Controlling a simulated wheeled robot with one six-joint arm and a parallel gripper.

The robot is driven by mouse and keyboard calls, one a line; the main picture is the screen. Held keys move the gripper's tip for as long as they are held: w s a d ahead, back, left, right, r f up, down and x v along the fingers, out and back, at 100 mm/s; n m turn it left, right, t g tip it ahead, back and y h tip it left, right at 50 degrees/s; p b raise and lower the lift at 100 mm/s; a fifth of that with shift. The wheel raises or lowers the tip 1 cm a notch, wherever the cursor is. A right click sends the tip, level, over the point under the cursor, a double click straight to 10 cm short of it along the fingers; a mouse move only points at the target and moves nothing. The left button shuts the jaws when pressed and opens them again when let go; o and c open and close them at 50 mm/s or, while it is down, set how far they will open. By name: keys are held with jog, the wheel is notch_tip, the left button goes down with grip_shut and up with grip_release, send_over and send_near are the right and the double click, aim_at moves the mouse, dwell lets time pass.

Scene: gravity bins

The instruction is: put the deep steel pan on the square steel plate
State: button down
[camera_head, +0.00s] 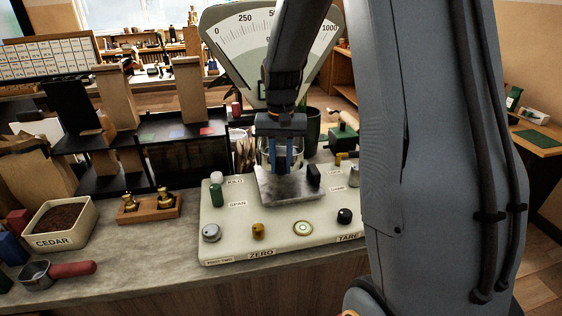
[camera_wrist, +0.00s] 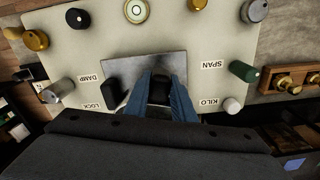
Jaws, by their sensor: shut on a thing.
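The square steel plate (camera_head: 285,192) lies on the cream panel of the scale. It also shows in the wrist view (camera_wrist: 140,67), partly covered by my fingers. My gripper (camera_head: 281,162) points down over the plate, its blue fingers closed on a shiny steel vessel, the deep steel pan (camera_head: 266,157). The fingers hide much of the pan, and I cannot tell whether its bottom touches the plate. In the wrist view my gripper (camera_wrist: 160,92) has a dark part between its fingers; the pan's shape is unclear there.
A black block (camera_head: 314,175) stands at the plate's right edge. Several knobs surround the plate, including a green one (camera_head: 216,192) and a black one (camera_head: 345,216). The scale's dial (camera_head: 232,45) rises behind. A cedar box (camera_head: 62,240) and a brass weight rack (camera_head: 150,208) stand left.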

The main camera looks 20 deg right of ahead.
jog(key=b, duration=0.2)
send_over(281, 195)
jog(key=shift+f, duration=2.85)
jog(key=shift+f+b, duration=0.3)
jog(key=shift+f, duration=0.15)
jog(key=c, duration=1.4)
grip_release()
jog(key=shift+r+b, duration=1.25)
jog(key=shift+r, duration=2.65)
